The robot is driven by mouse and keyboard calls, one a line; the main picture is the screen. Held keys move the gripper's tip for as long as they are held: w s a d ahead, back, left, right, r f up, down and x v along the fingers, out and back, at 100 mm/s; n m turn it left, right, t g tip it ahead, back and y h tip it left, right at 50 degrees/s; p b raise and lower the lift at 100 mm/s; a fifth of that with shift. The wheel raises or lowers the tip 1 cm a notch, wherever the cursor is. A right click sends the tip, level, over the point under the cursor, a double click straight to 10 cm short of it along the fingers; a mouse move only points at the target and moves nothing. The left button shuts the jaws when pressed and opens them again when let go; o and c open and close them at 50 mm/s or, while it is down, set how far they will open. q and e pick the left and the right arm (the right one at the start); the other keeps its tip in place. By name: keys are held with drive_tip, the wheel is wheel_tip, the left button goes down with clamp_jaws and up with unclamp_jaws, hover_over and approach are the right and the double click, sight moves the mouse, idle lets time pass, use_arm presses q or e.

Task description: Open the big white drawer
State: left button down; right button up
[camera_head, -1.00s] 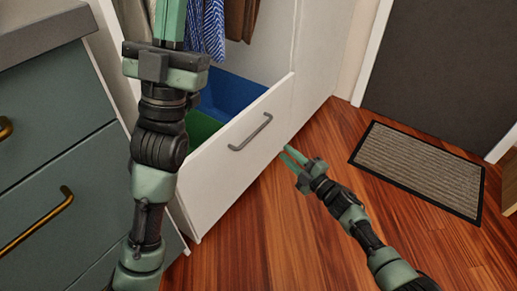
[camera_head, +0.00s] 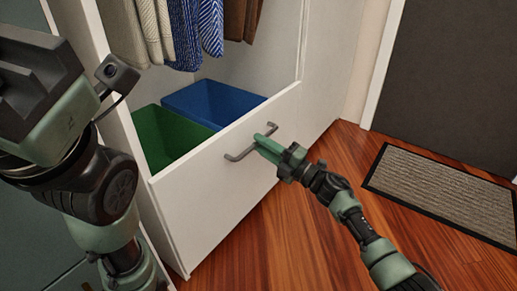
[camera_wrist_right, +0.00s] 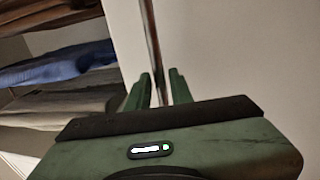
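The big white drawer (camera_head: 208,215) has a low front with a grey bar handle (camera_head: 232,157). A green bin (camera_head: 160,142) and a blue bin (camera_head: 205,97) show behind its top edge. In the right wrist view, the handle bar (camera_wrist_right: 151,38) runs between the two green fingers (camera_wrist_right: 160,88), one on each side, with a narrow gap showing. My left arm fills the left side of the head view; its fingertips are outside the picture.
Clothes (camera_head: 205,25) hang above the bins. Wooden floor (camera_head: 250,245) lies clear in front of the drawer. A grey doormat (camera_head: 440,195) lies at the right before a dark door (camera_head: 455,75). A dark green cabinet is partly hidden behind my left arm.

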drive_tip(key=shift+w+a+r, duration=0.1)
drive_tip(key=shift+w+a, duration=0.25)
drive_tip(key=shift+a, duration=0.15)
clamp_jaws()
idle(1.2)
